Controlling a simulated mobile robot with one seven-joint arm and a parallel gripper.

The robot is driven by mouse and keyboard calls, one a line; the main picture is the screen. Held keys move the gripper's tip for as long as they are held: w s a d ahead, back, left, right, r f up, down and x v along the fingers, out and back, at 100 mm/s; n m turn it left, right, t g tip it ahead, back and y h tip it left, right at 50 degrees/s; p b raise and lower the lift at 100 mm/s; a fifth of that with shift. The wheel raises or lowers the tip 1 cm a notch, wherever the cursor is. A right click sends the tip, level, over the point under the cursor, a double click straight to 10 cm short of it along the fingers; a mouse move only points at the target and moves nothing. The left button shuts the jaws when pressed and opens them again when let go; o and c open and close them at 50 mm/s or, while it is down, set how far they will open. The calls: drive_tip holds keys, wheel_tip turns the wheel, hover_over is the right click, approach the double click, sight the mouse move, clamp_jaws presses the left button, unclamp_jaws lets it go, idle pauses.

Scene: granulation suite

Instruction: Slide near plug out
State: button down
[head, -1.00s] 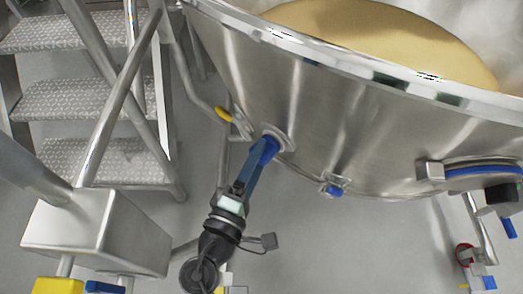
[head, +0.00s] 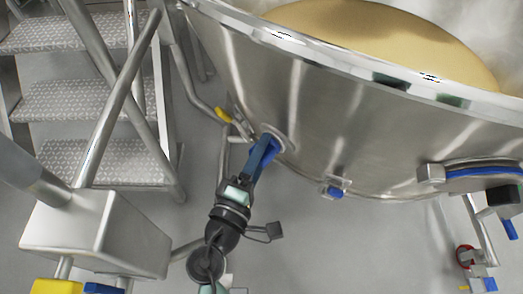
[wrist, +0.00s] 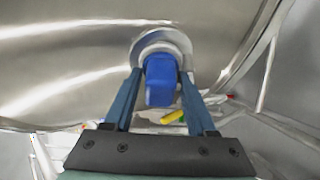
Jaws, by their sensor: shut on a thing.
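The blue plug (wrist: 161,80) sits at a round metal port (wrist: 160,42) in the side wall of the big steel bowl (head: 330,120). My gripper (wrist: 160,88) has one finger on each side of the plug and is shut on it. In the head view my gripper (head: 264,153) reaches up to the port on the bowl's left side, and its fingers hide most of the plug. How deep the plug sits in the port cannot be told.
A second small blue fitting (head: 335,190) is on the bowl's lower wall. A larger clamped port (head: 480,172) is at right. Metal steps (head: 85,105) and a steel box (head: 98,232) stand at left. A yellow-handled part (head: 223,114) is close to my gripper.

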drive_tip(key=s+a, duration=0.2)
drive_tip(key=shift+s+a+b, duration=0.15)
drive_tip(key=shift+s+b, duration=0.15)
drive_tip(key=shift+c, duration=2.4)
unclamp_jaws()
drive_tip(key=p+v, duration=0.1)
drive_tip(key=v, duration=1.2)
drive_tip(key=shift+p, duration=0.3)
